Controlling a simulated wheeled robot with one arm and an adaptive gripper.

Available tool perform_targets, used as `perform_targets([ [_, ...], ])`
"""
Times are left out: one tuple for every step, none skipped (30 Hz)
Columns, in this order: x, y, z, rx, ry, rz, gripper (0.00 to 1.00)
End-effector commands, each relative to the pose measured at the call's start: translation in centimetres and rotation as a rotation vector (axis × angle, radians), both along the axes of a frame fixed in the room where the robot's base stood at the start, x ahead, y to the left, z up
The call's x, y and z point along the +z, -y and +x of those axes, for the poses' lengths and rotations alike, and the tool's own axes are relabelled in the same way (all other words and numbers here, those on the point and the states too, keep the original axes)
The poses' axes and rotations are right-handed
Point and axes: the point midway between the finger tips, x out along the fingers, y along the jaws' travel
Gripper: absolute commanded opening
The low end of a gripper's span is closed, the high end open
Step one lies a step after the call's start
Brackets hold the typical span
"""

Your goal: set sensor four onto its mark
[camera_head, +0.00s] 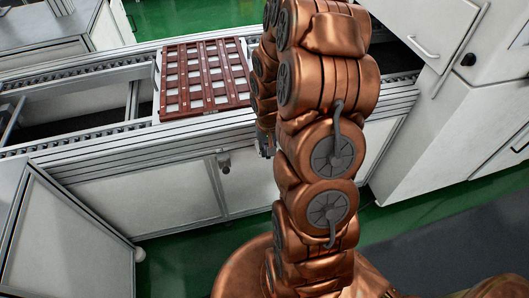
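I cannot make out sensor four or its mark in the head view. My copper-coloured arm rises through the middle and right of the picture and hides part of the conveyor behind it. A small dark piece at the far side of the arm, by the conveyor's front edge, seems to be part of my gripper (265,146). It is mostly hidden behind the arm, so its fingers and anything in them do not show.
A reddish-brown slotted pallet (205,76) lies on a light plate on the roller conveyor (100,138). White cabinets (445,120) stand at the right. A white panel (65,240) stands at the lower left. Green floor (190,260) shows in front of the conveyor.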

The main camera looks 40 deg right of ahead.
Motion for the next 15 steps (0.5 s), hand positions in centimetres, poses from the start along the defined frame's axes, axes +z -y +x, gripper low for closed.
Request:
perform_targets([
  [-0.19,0.18,0.03,0.031,0.003,-0.001,0.0],
  [-0.17,0.24,-0.02,0.051,0.003,-0.002,0.0],
  [-0.14,0.32,-0.08,0.072,0.002,-0.001,0.0],
  [-0.12,0.36,-0.11,0.084,0.002,-0.001,0.0],
  [-0.1,0.4,-0.15,0.095,0.001,-0.001,0.0],
  [-0.07,0.44,-0.17,0.106,0.0,-0.001,0.0],
  [-0.05,0.45,-0.2,0.111,0.0,-0.001,0.0],
  [-0.03,0.47,-0.21,0.114,0.0,-0.001,0.0],
  [-0.01,0.46,-0.22,0.117,0.0,-0.001,0.0],
  [0.0,0.47,-0.22,0.117,0.0,-0.001,0.0],
  [0.01,0.47,-0.22,0.117,0.0,-0.001,0.0],
  [0.01,0.46,-0.22,0.117,0.0,-0.001,0.0],
  [0.01,0.46,-0.22,0.117,0.0,-0.001,0.0],
  [0.01,0.46,-0.22,0.117,0.0,-0.001,0.0],
  [0.01,0.46,-0.22,0.116,0.0,-0.001,0.0],
])
